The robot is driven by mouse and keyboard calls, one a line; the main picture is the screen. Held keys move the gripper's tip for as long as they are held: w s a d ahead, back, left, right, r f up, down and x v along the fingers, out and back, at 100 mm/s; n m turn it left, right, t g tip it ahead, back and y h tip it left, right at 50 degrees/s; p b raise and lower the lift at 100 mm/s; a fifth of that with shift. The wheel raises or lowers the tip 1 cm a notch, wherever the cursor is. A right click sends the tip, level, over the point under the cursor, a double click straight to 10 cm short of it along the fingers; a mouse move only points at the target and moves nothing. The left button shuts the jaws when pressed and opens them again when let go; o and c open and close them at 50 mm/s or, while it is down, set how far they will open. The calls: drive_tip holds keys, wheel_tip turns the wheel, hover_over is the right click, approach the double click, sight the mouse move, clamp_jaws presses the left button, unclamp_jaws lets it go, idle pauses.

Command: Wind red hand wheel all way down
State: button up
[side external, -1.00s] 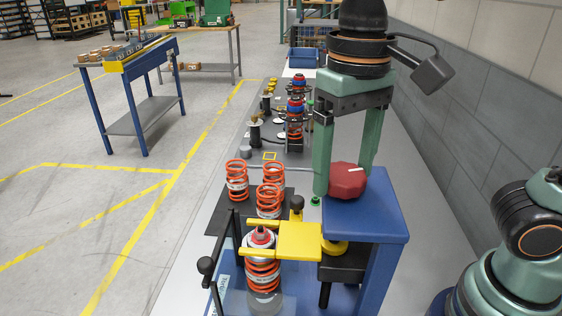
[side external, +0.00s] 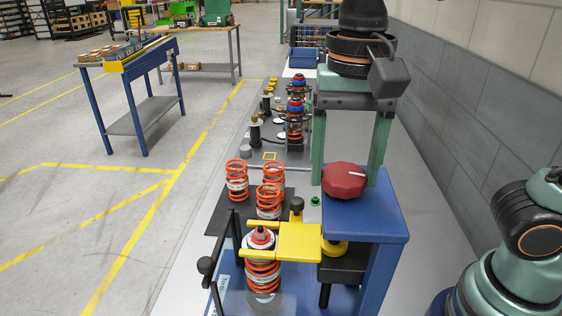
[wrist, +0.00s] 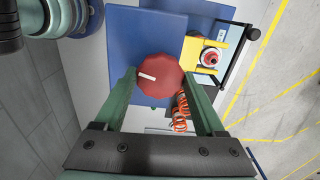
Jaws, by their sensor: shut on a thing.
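The red hand wheel (side external: 343,180), faceted with a white mark on top, sits on the blue stand (side external: 368,216). In the wrist view the wheel (wrist: 160,84) lies between my two green fingers. My gripper (side external: 346,184) is shut on the wheel, one finger on each side. The wheel's shaft is hidden.
Several loose orange springs (side external: 270,199) stand on a dark plate left of the wheel. A black handled frame (side external: 217,275) rises at the front left. More spring units (side external: 295,122) stand farther back on the bench. A grey wall (side external: 460,110) runs along the right.

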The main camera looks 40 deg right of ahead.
sight(344, 172)
drive_tip(key=m, duration=0.7)
drive_tip(key=shift+m, duration=1.7)
drive_tip(key=m, duration=0.3)
drive_tip(key=shift+m, duration=0.4)
drive_tip(key=o, duration=1.3)
drive_tip(key=shift+o, duration=0.2)
drive_tip(key=shift+r, duration=3.5)
